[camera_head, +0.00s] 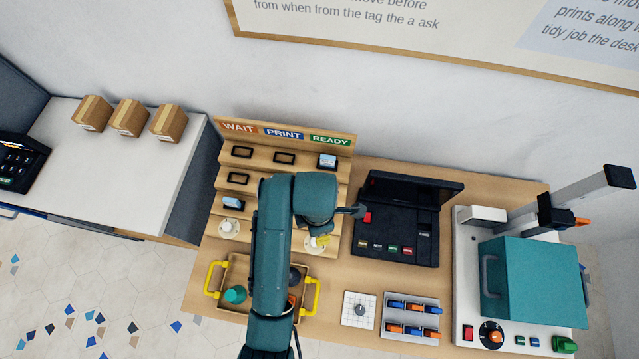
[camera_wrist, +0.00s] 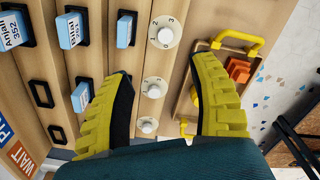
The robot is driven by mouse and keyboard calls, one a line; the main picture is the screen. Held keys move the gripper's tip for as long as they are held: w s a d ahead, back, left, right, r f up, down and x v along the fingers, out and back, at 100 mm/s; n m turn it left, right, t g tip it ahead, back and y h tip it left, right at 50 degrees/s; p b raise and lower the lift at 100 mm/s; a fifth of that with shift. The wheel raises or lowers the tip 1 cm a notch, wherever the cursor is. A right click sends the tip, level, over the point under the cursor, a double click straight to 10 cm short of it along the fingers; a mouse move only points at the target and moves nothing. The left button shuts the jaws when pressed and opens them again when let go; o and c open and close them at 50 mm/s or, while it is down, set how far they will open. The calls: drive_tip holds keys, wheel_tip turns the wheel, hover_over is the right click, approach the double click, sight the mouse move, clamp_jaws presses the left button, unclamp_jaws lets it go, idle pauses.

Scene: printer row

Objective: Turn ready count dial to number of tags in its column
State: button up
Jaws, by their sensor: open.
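In the wrist view the ready count dial (camera_wrist: 165,32) is a round white dial with numbers printed beside it, at the end of the top line of tags. Its pointer setting is too small to tell. That line holds three blue-white tags, the outer tag (camera_wrist: 15,28), the middle tag (camera_wrist: 72,28) and the inner tag (camera_wrist: 125,28). My gripper (camera_wrist: 164,75) is open, with empty space between its yellow fingers. The READY sign (camera_head: 330,140) tops the right column in the head view. My arm hides much of the lower board there.
Two more dials, the middle dial (camera_wrist: 153,87) and the lower dial (camera_wrist: 147,125), show between my fingers. A tray (camera_head: 222,292) with yellow handles stands below the board. A black printer (camera_head: 400,220) and a switch panel (camera_head: 411,318) are to the right.

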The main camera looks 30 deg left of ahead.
sight(315, 243)
drive_tip(key=f+b, duration=0.1)
drive_tip(key=f, duration=0.4)
drive_tip(key=s+f+b, duration=0.1)
drive_tip(key=f, duration=0.5)
drive_tip(key=f+b, duration=0.1)
drive_tip(key=f, duration=0.5)
drive_tip(key=shift+s+a+f, duration=0.15)
drive_tip(key=shift+f, duration=0.05)
clamp_jaws()
